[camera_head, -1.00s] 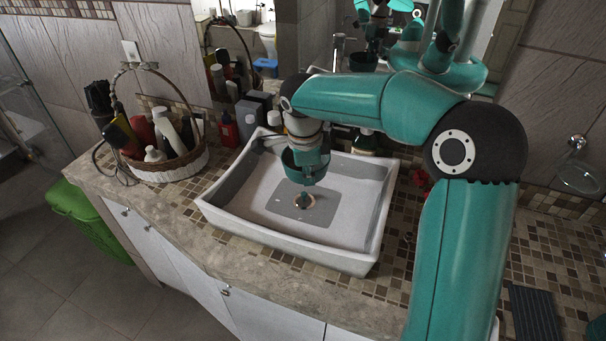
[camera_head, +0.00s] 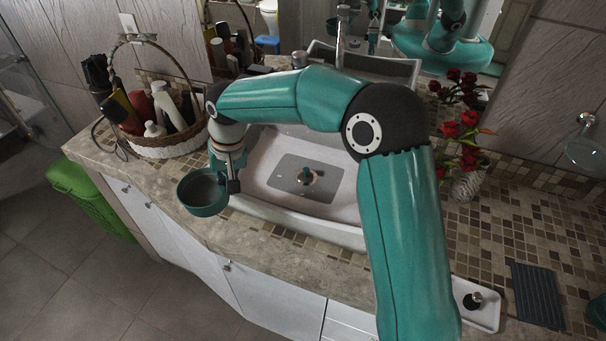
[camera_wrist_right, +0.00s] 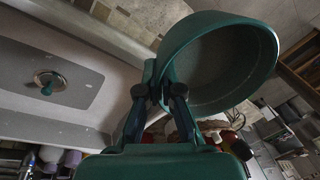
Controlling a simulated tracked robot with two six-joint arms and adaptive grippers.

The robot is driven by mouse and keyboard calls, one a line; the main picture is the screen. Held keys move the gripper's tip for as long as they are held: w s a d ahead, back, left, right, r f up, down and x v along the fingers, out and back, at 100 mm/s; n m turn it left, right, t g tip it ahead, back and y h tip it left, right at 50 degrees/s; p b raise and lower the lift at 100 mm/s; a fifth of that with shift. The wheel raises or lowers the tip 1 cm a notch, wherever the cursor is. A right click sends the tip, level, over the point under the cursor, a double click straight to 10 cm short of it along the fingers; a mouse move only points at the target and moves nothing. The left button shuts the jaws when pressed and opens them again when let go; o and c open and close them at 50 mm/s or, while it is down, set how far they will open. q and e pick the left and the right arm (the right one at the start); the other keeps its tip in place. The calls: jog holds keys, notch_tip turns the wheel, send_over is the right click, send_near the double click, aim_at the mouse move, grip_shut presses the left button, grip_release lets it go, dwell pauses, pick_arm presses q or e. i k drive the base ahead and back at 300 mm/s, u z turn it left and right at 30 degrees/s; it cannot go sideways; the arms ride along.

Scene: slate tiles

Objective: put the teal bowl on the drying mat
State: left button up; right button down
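The teal bowl (camera_head: 202,207) is at the front left corner of the white sink, over the stone counter edge. My right gripper (camera_head: 232,184) is at the bowl's right side. In the right wrist view the fingers (camera_wrist_right: 158,92) are closed at the rim of the bowl (camera_wrist_right: 222,62), and the bowl hangs off to one side of them. The drying mat (camera_head: 538,294), dark and ribbed, lies bare on the tiled counter at the far right, well apart from the bowl. My left gripper is in neither view.
The white sink (camera_head: 300,221) with its drain lies under my right arm. A basket of bottles (camera_head: 168,146) stands behind left. Red flowers in a vase (camera_head: 466,183) stand right of the sink. A white tray with a dark-topped item (camera_head: 474,300) is left of the mat.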

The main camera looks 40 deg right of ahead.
aim_at(537, 292)
jog(key=z, duration=0.05)
jog(key=k, duration=1)
jog(key=z, duration=0.65)
jog(key=i, duration=0.65)
jog(key=z, duration=0.8)
